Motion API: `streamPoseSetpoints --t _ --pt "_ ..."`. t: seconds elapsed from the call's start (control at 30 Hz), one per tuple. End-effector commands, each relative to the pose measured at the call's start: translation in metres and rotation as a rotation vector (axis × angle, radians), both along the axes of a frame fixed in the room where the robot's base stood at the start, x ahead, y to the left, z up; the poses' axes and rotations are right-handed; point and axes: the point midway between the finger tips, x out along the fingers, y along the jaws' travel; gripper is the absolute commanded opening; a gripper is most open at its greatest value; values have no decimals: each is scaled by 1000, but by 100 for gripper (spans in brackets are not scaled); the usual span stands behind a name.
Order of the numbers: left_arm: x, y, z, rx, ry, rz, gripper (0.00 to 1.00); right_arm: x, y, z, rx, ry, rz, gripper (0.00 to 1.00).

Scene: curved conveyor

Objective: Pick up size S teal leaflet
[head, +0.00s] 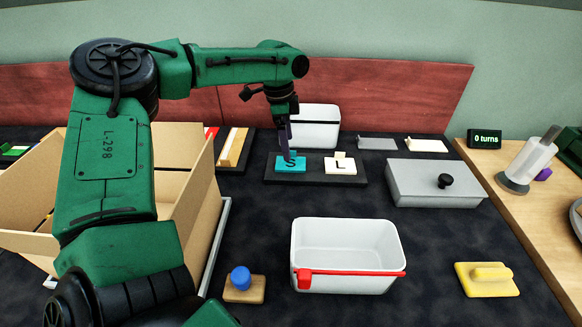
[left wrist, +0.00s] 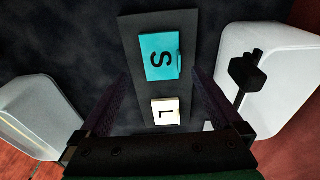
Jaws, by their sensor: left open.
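The teal leaflet marked S (head: 290,166) lies on a dark tray (head: 315,181) at the middle of the table. It also shows in the left wrist view (left wrist: 159,58), below and ahead of my fingers. A white leaflet marked L (head: 341,167) lies beside it on the same tray and shows nearer the fingers in the left wrist view (left wrist: 165,112). My left gripper (head: 287,153) points down over the teal leaflet in the head view, partly in front of it. Its jaws (left wrist: 160,95) are open and empty. My right gripper is not in view.
An open cardboard box (head: 190,200) stands left, behind my arm. A white bin with a red rim strip (head: 346,284) stands in front, another white bin (head: 318,128) behind. A grey lidded box (head: 432,184) is right. A blue-knobbed block (head: 243,285) and yellow-handled block (head: 487,280) sit in front.

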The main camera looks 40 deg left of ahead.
Motion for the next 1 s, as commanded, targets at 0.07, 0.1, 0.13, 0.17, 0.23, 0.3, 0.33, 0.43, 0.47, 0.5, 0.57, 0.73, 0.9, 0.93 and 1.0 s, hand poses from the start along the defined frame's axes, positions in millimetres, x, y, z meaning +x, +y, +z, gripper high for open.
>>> streamPoseSetpoints --t 0.07,0.1,0.13,0.17,0.23,0.3,0.33,0.43,0.47,0.5,0.57,0.73,0.9,0.93,1.0 --pt "1 -1 -9 1 1 0 100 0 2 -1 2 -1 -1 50" --pt "1 -1 -16 1 3 0 100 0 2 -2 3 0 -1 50" --pt "2 -1 -21 1 3 0 100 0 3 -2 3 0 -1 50" --pt "3 -2 -27 3 3 0 100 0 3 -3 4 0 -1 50" --pt "5 -2 -41 3 4 0 100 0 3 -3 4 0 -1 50" --pt "6 -4 -52 2 3 0 100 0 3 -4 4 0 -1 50" --pt "6 -4 -55 2 1 0 100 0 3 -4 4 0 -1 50" --pt "7 -5 -58 1 -1 0 100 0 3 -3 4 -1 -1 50" --pt "7 -5 -58 1 -1 0 100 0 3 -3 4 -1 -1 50" --pt "7 -5 -58 1 -1 0 100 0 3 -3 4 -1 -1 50" --pt "7 -5 -58 1 -1 0 100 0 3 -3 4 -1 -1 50" --pt "7 -4 -57 1 -1 0 35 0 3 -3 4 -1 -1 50" --pt "7 -4 -57 1 -1 0 21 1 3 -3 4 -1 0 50" --pt "7 -4 -57 1 -1 0 21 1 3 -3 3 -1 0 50" --pt "7 -4 -57 1 -1 0 21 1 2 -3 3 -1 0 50"
